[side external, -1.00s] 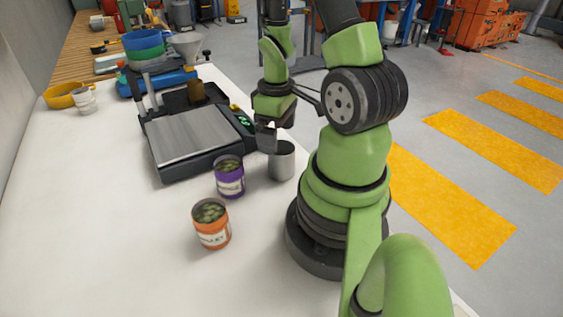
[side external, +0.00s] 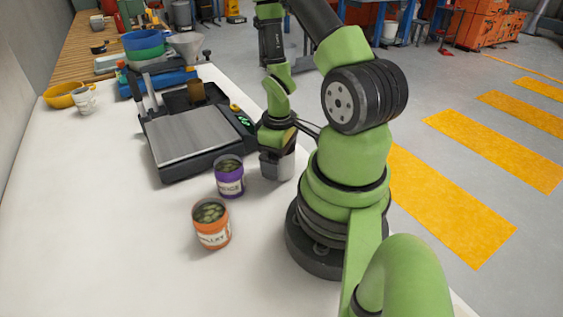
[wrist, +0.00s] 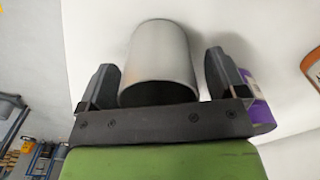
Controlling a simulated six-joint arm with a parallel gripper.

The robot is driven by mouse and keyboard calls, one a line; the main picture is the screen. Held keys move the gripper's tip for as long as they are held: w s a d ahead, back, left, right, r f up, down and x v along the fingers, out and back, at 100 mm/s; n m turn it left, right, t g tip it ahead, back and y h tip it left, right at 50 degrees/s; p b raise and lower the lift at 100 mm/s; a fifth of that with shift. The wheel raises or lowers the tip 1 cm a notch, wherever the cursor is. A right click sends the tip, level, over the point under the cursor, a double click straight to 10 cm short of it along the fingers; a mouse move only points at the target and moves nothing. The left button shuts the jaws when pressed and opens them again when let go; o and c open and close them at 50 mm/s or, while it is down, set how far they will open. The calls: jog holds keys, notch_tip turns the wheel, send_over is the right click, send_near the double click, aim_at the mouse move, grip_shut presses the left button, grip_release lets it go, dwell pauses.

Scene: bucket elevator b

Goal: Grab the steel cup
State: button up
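The steel cup (side external: 279,168) stands on the white table beside my arm's base, partly hidden by my gripper (side external: 278,150) in the side view. In the wrist view the grey cup (wrist: 160,55) lies between the two dark fingers of my gripper (wrist: 163,82). The fingers are spread, one on each side of the cup. A gap shows at the left finger and a small one at the right, so my gripper is open around the cup.
A purple can (side external: 229,179) stands close left of the cup and also shows past the right finger in the wrist view (wrist: 260,110). An orange can (side external: 211,226) stands nearer the front. A scale-like device (side external: 192,140) lies behind. The table's left front (side external: 90,230) is clear.

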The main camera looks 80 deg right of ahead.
jog(key=c, duration=1)
jog(key=shift+r, duration=0.1)
